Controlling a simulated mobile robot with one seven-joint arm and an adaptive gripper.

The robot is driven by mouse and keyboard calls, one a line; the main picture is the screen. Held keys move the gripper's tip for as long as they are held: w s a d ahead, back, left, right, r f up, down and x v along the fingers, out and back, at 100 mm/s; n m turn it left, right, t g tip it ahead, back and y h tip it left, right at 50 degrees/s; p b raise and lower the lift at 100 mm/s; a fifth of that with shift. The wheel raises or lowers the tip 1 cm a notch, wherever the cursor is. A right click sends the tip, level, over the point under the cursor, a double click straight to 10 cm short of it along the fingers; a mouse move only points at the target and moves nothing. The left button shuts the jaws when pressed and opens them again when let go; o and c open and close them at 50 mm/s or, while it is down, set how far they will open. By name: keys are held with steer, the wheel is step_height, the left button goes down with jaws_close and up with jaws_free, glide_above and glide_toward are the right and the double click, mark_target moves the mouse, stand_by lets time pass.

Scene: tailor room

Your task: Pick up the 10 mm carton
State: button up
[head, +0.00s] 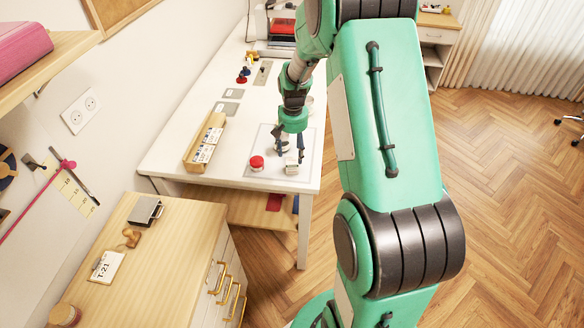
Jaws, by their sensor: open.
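My gripper (290,152) points down over the near end of the white table, low above a pale mat (265,176). It is open. A small white box-like item (291,168) lies on the mat just below and in front of the fingers; whether it lies between them I cannot tell. Several small white labelled boxes (205,150) sit in a long wooden tray (190,155) to the left. The print is too small to tell which one is the 10 mm carton.
A round red thing (257,163) is on the mat left of the white item. Grey flat plates (229,100) and small coloured items (243,74) lie farther back. A wooden drawer cabinet (165,260) stands in front of the table. Floor on the right is open.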

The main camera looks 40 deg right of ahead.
mark_target(292, 161)
steer(key=shift+f, duration=0.75)
steer(key=shift+a+f+b, duration=0.2)
steer(key=shift+f+b, duration=0.45)
steer(key=shift+f, duration=1.95)
steer(key=c, duration=1.3)
